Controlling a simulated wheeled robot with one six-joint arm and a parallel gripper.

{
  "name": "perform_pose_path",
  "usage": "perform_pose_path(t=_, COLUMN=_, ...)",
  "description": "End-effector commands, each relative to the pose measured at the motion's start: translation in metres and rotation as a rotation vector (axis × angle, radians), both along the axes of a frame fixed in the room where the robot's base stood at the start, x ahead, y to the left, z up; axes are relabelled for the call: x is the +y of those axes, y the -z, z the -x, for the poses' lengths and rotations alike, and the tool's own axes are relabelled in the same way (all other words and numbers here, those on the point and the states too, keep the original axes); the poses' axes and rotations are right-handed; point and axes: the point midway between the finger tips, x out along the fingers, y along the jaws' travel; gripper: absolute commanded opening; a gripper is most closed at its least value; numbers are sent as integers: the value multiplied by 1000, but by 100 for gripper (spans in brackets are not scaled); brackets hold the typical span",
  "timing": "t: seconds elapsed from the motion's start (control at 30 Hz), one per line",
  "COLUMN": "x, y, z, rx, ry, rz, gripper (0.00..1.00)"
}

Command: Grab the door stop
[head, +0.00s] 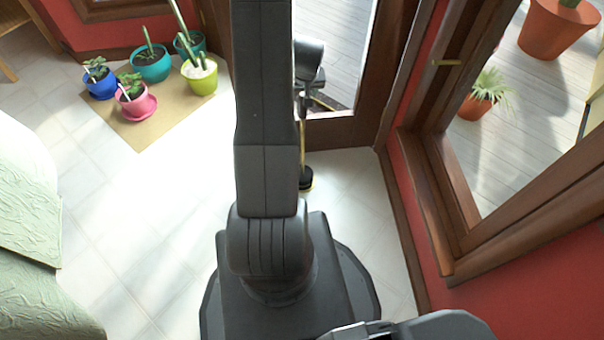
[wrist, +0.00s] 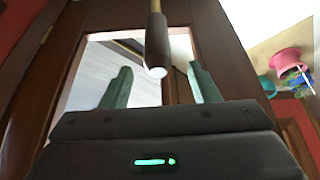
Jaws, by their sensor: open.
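The door stop (head: 302,150) is a thin brass-coloured rod with a dark foot, upright at the bottom of the glazed door in the head view. My gripper (head: 308,78) is above its upper part, partly hidden by my arm. In the wrist view, my gripper (wrist: 159,66) is open, with its two greenish fingers apart. A brownish rod with a pale round end, seemingly the door stop (wrist: 156,38), shows in the gap between the fingertips. I see no finger touching it. Its depth relative to the fingertips is hard to tell.
The wooden door (head: 336,130) stands right behind the door stop. A red wall with a wood-framed window (head: 440,200) is at the right. Several potted plants stand on a tan mat (head: 150,125) at the left. Pale tiled floor (head: 140,220) is clear between.

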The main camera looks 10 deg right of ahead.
Motion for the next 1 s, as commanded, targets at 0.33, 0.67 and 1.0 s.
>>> perform_pose_path(t=0.33, x=-2, y=26, z=-9, rx=1, ry=1, rz=0, gripper=55)
perform_pose_path(t=0.67, x=-4, y=56, z=-22, rx=-1, ry=1, rz=0, gripper=55)
perform_pose_path(t=1.0, x=-4, y=55, z=-22, rx=-1, ry=0, rz=0, gripper=16)
